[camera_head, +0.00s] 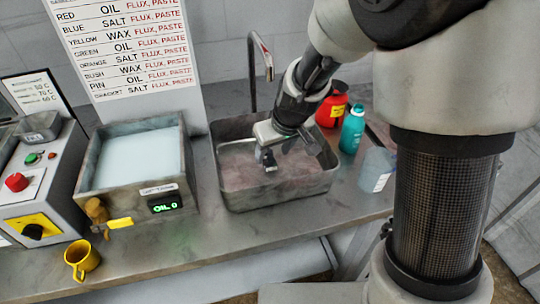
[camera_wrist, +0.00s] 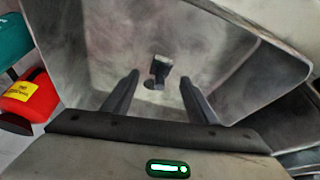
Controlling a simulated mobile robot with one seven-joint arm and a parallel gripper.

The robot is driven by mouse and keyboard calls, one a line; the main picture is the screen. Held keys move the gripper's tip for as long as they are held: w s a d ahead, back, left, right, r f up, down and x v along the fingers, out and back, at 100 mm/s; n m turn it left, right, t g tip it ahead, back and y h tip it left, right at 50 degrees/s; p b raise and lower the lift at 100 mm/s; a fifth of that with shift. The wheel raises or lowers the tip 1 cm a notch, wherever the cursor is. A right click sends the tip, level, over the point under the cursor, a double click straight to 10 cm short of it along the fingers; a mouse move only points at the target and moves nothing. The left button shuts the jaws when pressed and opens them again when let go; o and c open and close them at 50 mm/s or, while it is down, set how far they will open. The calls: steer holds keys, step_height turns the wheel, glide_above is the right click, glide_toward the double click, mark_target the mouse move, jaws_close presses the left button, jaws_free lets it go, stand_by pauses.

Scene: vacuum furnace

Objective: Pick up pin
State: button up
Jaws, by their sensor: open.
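A small dark metal piece, which looks like the pin (camera_wrist: 158,70), lies in the grey sink basin (camera_head: 280,197). In the wrist view it shows ahead of my gripper (camera_wrist: 159,84), between the lines of the two fingers, and nothing shows it being held. In the head view my gripper (camera_head: 292,155) reaches down into the basin with its fingers spread apart. The basin wall (camera_wrist: 85,50) surrounds the piece in the wrist view. In the head view I cannot clearly separate the piece from the dark fingers.
A faucet (camera_head: 253,75) stands behind the basin. A red bottle (camera_head: 331,108), a teal bottle (camera_head: 352,130) and a clear container (camera_head: 376,170) stand to its right. A bath of pale liquid (camera_head: 140,158) with an "OIL 0" display is left. A yellow mug (camera_head: 82,258) sits at the counter's front.

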mark_target(271, 152)
steer(key=x, duration=0.4)
steer(key=shift+w+a+b, duration=0.1)
steer(key=shift+w+b, duration=0.15)
steer(key=shift+b, duration=0.05)
jaws_close()
